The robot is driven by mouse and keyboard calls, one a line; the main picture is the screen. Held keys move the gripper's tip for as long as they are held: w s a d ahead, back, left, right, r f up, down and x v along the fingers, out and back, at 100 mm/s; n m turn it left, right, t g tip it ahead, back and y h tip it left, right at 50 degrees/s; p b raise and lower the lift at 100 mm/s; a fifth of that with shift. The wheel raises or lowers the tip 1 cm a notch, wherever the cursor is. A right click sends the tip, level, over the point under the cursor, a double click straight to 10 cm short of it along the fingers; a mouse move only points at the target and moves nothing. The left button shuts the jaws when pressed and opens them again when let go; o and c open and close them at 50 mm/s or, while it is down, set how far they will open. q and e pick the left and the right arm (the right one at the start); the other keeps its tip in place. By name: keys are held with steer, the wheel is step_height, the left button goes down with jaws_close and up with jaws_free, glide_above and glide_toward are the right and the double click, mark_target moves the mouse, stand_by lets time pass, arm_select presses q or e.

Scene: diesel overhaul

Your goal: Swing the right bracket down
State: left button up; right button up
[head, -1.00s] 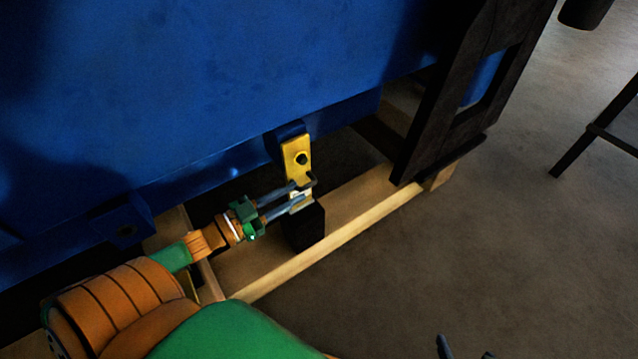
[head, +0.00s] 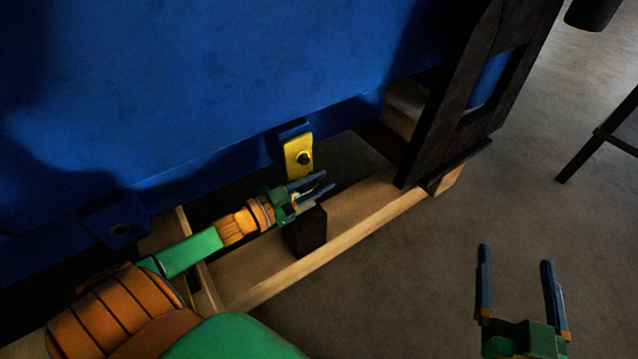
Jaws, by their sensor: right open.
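The yellow bracket (head: 299,158) hangs from a blue lug on the lower edge of the blue engine block (head: 230,90). My right gripper (head: 514,262) is open and empty over the floor at the lower right, well away from the bracket.
A black block (head: 311,232) stands on the wooden frame (head: 340,246) just below my left gripper. A dark upright frame (head: 440,130) stands right of the bracket. A black stand (head: 605,135) is at the far right. The floor between is clear.

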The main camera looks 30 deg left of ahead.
arm_select(q)
steer(key=shift+w, duration=0.1)
jaws_close()
stand_by(1.5)
